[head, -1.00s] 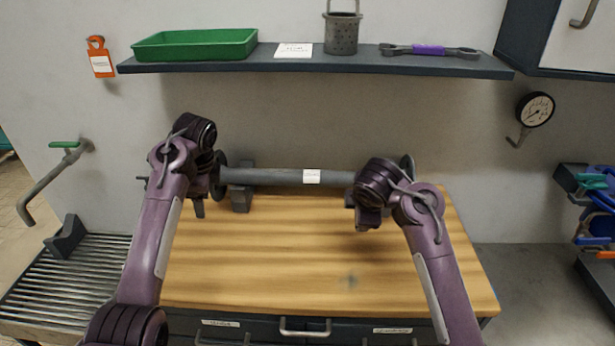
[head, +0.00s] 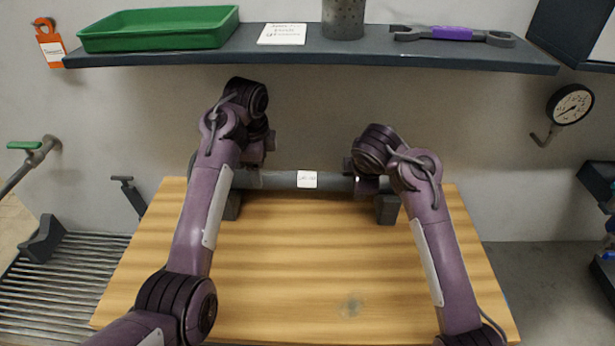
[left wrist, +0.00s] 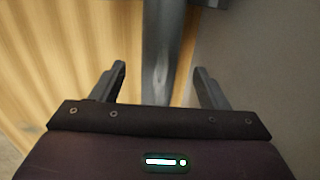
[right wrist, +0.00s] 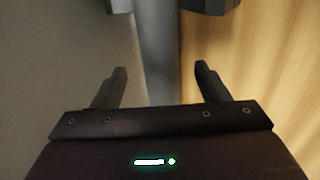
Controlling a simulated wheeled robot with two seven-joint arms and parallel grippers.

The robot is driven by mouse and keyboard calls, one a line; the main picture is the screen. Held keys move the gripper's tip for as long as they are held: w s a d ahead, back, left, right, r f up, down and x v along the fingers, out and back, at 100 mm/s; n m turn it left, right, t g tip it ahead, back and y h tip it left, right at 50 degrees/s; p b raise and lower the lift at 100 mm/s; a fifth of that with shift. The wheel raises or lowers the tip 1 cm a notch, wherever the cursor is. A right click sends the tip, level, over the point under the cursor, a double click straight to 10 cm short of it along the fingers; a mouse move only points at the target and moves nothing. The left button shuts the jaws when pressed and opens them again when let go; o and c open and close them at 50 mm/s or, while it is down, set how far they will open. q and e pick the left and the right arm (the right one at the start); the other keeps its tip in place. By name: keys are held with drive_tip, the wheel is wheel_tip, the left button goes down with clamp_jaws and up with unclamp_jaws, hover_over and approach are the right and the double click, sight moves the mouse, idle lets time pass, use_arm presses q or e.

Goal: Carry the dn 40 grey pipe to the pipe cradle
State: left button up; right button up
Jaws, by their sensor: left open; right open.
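The grey pipe (head: 285,180) with a white label lies level across the back of the wooden bench, on dark support blocks (head: 386,209). My arms hide its ends in the head view. My left gripper (head: 257,150) is open at the left part of the pipe; in the left wrist view the pipe (left wrist: 162,45) runs between its open fingers (left wrist: 160,72). My right gripper (head: 364,176) is open at the right part; the pipe (right wrist: 157,45) shows between its fingers (right wrist: 160,70). Neither grips it. A dark notched block (head: 42,240), possibly part of the cradle, stands at left.
The wooden bench top (head: 300,260) is clear in front of the pipe. A slatted rack (head: 70,275) lies to the left. A shelf (head: 300,56) above holds a green tray (head: 160,28), a perforated can (head: 343,17) and a spanner (head: 452,34). A gauge (head: 570,104) hangs right.

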use_arm(q)
drive_tip(key=shift+s, duration=0.1)
drive_tip(key=f, duration=0.2)
drive_tip(key=w+f, duration=0.1)
drive_tip(key=f, duration=0.4)
drive_tip(key=shift+w+f, duration=0.35)
drive_tip(key=shift+f, duration=0.05)
use_arm(e)
drive_tip(key=x, duration=0.8)
drive_tip(key=shift+s, duration=0.1)
use_arm(q)
clamp_jaws()
use_arm(e)
clamp_jaws()
use_arm(q)
drive_tip(key=shift+r, duration=0.15)
use_arm(e)
drive_tip(key=shift+r, duration=0.15)
